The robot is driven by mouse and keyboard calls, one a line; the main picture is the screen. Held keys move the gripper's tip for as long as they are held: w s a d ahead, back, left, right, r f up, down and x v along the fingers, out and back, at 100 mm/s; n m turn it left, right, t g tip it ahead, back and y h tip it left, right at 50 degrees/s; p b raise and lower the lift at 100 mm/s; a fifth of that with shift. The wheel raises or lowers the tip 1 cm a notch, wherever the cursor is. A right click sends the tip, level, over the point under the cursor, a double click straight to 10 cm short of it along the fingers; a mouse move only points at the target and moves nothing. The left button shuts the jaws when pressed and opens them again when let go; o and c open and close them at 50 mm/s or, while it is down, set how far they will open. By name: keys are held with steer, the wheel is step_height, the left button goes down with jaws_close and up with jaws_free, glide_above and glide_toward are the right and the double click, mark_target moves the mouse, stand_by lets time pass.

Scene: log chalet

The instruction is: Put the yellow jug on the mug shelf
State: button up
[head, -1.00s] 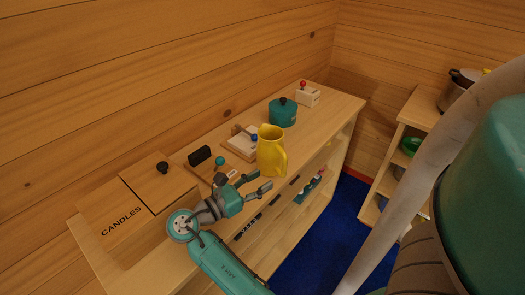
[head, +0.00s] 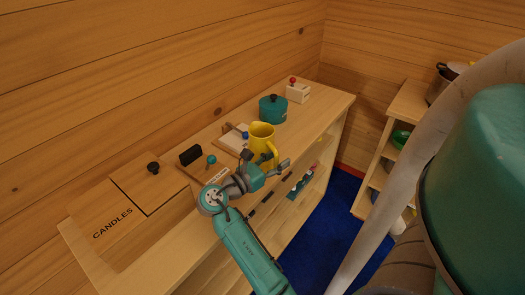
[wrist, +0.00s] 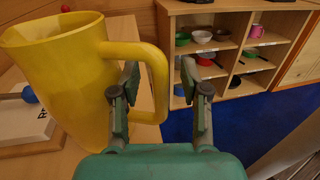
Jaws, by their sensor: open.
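The yellow jug (head: 261,138) stands upright on the long wooden counter (head: 322,90), its handle toward my gripper. My gripper (head: 278,165) is open beside the jug's handle side. In the wrist view the jug (wrist: 62,75) fills the left, and the outer bar of its handle shows between my open fingers (wrist: 160,82). The left finger overlaps the handle's opening; I cannot tell whether either finger touches it. A wooden shelf unit (wrist: 228,65) beyond holds bowls and a pink mug (wrist: 257,31); no label marks a mug shelf.
A teal pot (head: 273,109) and a small box with a red knob (head: 298,91) stand behind the jug. Boards with knobs and a candles box (head: 105,220) lie to the left. Blue carpet (head: 325,215) lies clear between counter and shelf unit.

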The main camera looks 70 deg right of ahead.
jaws_close()
steer(key=shift+r, duration=0.1)
stand_by(0.3)
